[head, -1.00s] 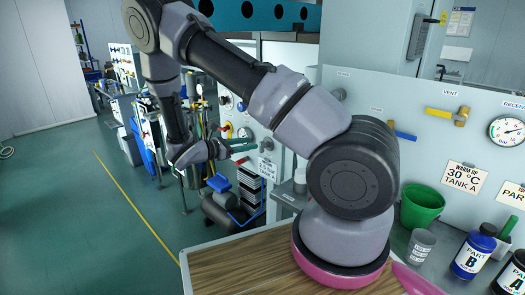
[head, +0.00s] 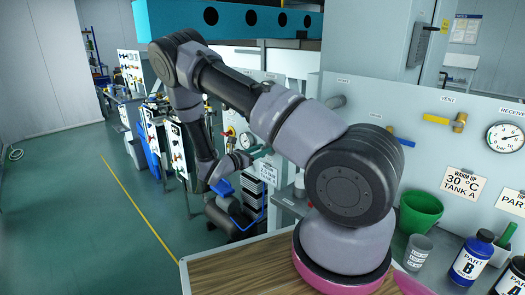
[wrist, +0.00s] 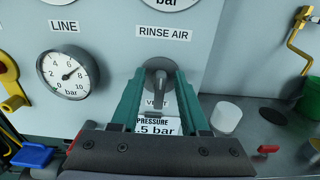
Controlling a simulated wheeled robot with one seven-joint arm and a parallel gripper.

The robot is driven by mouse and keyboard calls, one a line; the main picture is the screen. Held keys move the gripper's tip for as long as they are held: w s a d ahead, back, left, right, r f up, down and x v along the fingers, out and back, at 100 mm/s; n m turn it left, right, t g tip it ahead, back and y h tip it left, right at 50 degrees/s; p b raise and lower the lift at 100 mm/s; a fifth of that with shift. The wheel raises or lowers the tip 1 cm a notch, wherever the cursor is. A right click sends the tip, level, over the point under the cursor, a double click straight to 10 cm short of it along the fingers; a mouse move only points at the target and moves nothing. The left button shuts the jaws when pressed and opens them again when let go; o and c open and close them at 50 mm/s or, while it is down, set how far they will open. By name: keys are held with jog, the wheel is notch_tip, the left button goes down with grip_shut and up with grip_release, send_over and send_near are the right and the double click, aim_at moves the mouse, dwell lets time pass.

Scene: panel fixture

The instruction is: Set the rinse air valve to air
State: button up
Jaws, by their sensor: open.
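The rinse air valve (wrist: 157,88) is a grey lever on a round grey hub, under the RINSE AIR label (wrist: 164,32) in the wrist view. Its lever points down towards the VENT label (wrist: 157,103), which is partly covered. My gripper (wrist: 160,76) has green fingers, open, one on each side of the lever. Whether either finger touches it I cannot tell. In the head view my gripper (head: 260,153) is small, in front of the side panel, and the valve cannot be made out there.
In the wrist view a LINE gauge (wrist: 67,73) is left of the valve and a yellow pipe (wrist: 300,42) is at right. A white cylinder (wrist: 226,116) and a red-handled item (wrist: 268,149) sit below right. A green bucket (head: 420,212) stands on the bench in the head view.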

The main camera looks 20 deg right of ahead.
jog(key=shift+w+d, duration=0.1)
jog(key=shift+d, duration=0.2)
grip_shut()
